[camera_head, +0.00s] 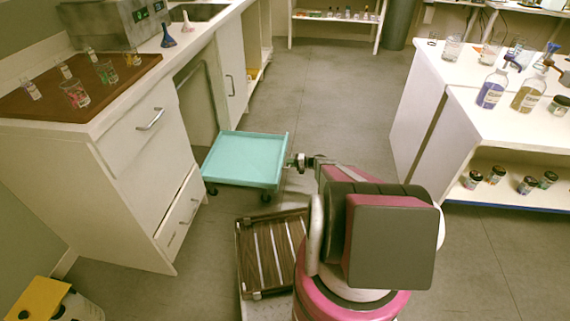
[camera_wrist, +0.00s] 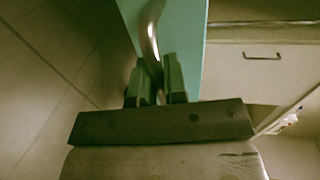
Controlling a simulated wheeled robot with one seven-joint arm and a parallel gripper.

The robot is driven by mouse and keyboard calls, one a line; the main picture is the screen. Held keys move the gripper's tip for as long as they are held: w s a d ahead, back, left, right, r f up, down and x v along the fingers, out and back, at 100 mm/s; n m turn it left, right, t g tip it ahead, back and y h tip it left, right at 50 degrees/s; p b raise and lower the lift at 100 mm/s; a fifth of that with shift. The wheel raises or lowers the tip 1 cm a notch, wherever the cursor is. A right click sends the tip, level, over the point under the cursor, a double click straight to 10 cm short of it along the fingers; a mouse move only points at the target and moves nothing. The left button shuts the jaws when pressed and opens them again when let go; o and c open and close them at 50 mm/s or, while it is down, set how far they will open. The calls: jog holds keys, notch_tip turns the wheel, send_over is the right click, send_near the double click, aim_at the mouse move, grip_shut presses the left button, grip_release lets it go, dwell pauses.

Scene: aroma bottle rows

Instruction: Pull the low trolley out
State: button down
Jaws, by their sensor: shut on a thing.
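The low trolley (camera_head: 244,158) is a teal tray on small dark wheels. It stands partly out of the gap under the counter, between the drawer unit and the cabinet, in the head view. Its teal side also shows in the wrist view (camera_wrist: 190,35). My gripper (camera_head: 291,162) is at the trolley's right end. In the wrist view my gripper (camera_wrist: 158,75) is shut on the trolley's curved metal handle (camera_wrist: 150,35), with a finger on each side of it.
A drawer unit (camera_head: 150,150) stands close to the trolley's left. A white bench (camera_head: 425,115) with bottles stands at the right. The floor (camera_head: 330,100) between them is clear. A slatted wooden rack (camera_head: 270,250) is in front, beside my base.

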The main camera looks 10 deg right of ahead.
dwell(0.3)
jog(key=c, duration=1.2)
grip_release()
jog(key=v, duration=1.1)
jog(key=shift+w, duration=0.1)
jog(key=s+a+r+n+g+h, duration=0.2)
jog(key=s+a+r+g+h, duration=0.15)
jog(key=s+a+r, duration=0.6)
jog(key=s+a+r+h, duration=0.3)
jog(key=s+r, duration=0.5)
jog(key=r, duration=0.1)
jog(key=s+a+r+n+g+h, duration=0.1)
jog(key=s+a+r+h, duration=0.2)
jog(key=s+r, duration=0.5)
jog(key=s+a+r+n+h, duration=0.1)
jog(key=s+a+r+h, duration=0.1)
jog(key=s+r+h, duration=0.3)
jog(key=shift+s+a+r+g, duration=0.15)
jog(key=shift+s+r, duration=0.45)
jog(key=shift+r, duration=0.4)
jog(key=shift+s+a+r+g, duration=0.1)
jog(key=shift+s+r, duration=0.45)
jog(key=shift+r, duration=0.4)
jog(key=shift+s+a+r+g, duration=0.15)
jog(key=shift+s+r, duration=0.45)
jog(key=shift+r, duration=0.4)
